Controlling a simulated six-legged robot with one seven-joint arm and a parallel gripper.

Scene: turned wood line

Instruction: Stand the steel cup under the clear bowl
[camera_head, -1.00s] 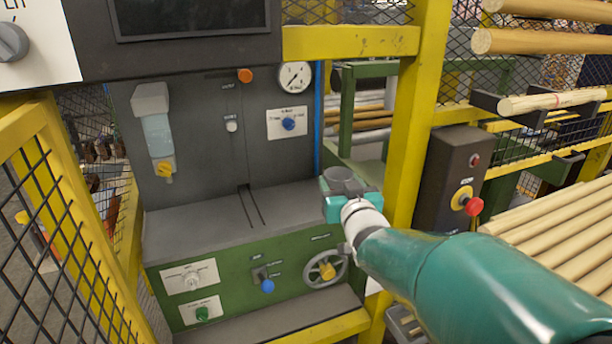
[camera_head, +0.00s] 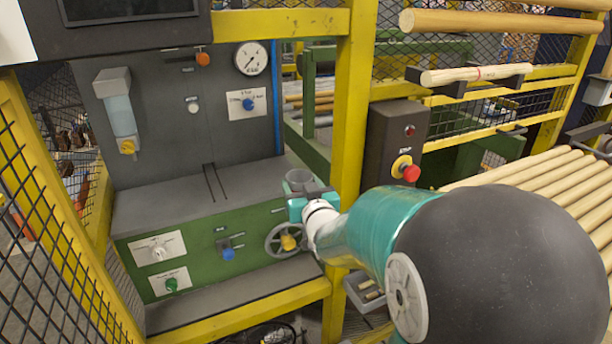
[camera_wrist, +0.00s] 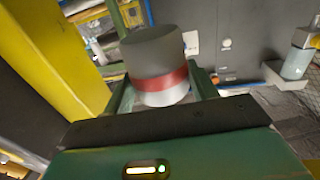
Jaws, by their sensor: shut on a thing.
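My gripper (camera_head: 311,196) is shut on the steel cup (camera_head: 299,179), a grey cup held over the right end of the machine's grey ledge. In the wrist view the cup (camera_wrist: 158,62) sits between the two fingers, with a red band around it. The clear bowl (camera_head: 120,116) is a pale, see-through vessel on the left of the grey back panel, under a grey cap and with a yellow knob (camera_head: 127,146) at its bottom. The cup is well to the right of the bowl. The wrist view also shows the bowl (camera_wrist: 296,63) at its right edge.
The grey ledge (camera_head: 165,195) below the bowl is bare apart from two dark slots. A yellow post (camera_head: 352,100) stands close right of my gripper. A red stop button (camera_head: 411,173) is on a dark box beyond it. A yellow mesh guard (camera_head: 50,210) closes the left side.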

